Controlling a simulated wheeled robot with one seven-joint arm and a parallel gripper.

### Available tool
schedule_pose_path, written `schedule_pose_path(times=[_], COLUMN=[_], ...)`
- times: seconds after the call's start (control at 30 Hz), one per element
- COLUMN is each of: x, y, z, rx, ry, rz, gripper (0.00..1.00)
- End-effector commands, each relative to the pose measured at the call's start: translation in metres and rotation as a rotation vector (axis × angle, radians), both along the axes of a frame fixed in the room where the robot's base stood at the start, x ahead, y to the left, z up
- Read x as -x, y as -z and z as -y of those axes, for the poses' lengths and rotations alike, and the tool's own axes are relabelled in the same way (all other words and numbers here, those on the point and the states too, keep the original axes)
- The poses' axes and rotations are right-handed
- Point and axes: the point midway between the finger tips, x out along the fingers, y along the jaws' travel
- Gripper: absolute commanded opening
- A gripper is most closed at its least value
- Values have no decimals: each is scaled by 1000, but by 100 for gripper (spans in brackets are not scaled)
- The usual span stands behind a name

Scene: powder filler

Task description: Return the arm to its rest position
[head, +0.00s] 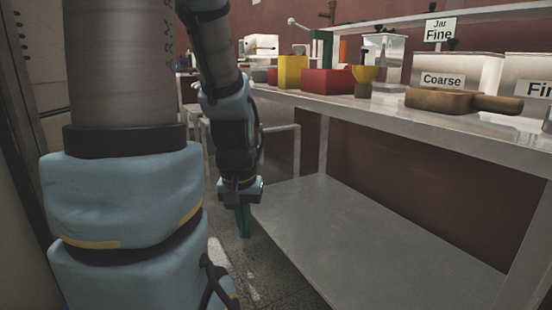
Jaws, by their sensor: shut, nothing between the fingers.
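My gripper (244,222) hangs at the end of my blue-and-grey arm, left of the middle of the head view. It points straight down over the floor, just left of the near edge of the table's lower shelf. Its fingers look close together, with nothing seen between them. My arm's near links fill the left of the picture and hide what is behind them.
A metal table (450,138) runs along the right, with an empty lower shelf (390,245). On its top stand a yellow block (292,72), a red box (328,82), a wooden scoop (440,100) and a bin labelled Coarse (470,67). Bare floor (255,275) lies below my gripper.

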Motion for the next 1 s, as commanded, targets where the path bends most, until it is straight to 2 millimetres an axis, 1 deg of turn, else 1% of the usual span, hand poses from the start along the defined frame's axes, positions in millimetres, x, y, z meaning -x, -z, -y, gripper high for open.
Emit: schedule_pose_path(times=[0.03,0.4,0.47,0.6,0.7,0.83,0.9,1.0], x=[0,0,0,0,0,0,0,0], y=[-24,-142,-161,-205,-233,-259,-267,-273], z=[0,0,0,0,0,0,0,0], rx=[0,0,0,0,0,0,0,0], ry=[0,0,0,0,0,0,0,1], rz=[0,0,1,1,0,0,0,0], gripper=[0,0,0,0,0,0,0,0])
